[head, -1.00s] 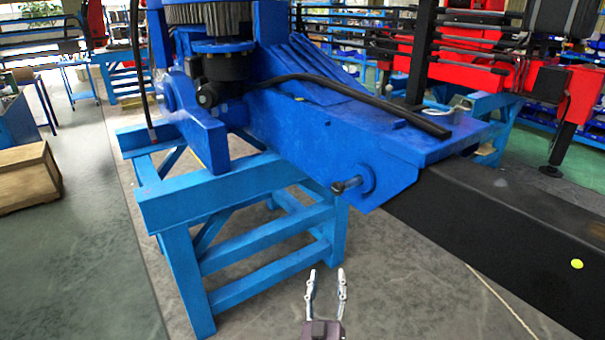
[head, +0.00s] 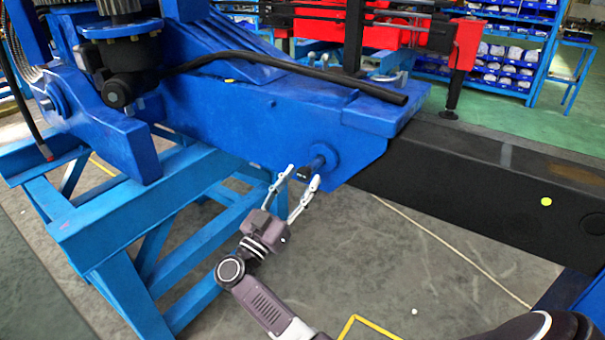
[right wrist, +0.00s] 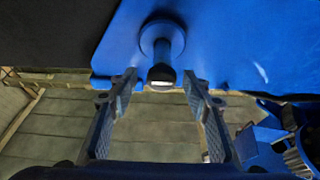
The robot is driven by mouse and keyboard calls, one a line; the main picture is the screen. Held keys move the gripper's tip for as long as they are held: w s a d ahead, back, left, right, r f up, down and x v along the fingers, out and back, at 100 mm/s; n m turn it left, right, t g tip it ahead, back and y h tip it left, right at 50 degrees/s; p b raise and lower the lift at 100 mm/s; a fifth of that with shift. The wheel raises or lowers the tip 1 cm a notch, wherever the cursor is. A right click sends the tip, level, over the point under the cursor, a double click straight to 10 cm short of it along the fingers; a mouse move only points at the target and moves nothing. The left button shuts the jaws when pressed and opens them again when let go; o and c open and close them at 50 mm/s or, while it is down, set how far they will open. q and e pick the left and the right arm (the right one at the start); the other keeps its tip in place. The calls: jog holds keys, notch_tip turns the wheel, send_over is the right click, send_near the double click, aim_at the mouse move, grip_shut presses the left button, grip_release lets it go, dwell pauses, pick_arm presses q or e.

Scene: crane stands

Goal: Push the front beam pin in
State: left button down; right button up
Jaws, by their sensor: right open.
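The front beam pin (head: 312,167) sticks out of a round boss on the side of the blue crane beam (head: 240,125), near the beam's front end. In the right wrist view the pin (right wrist: 163,70) stands out from its round blue collar, with a dark, pale-tipped end facing the camera. My right gripper (head: 303,179) is open, with its two fingers pointing up at the pin. In the right wrist view its fingertips (right wrist: 160,80) lie to the left and right of the pin's end, with gaps between; I see no contact. My left gripper is not in view.
A blue stand (head: 120,220) carries the crane at the left. A black beam (head: 480,180) with a yellow dot runs off to the right. A black hose (head: 290,66) lies over the blue beam. Open floor (head: 420,260) shows below the black beam.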

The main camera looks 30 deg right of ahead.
jog(key=shift+x, duration=1.1)
jog(key=shift+a, duration=0.1)
grip_shut()
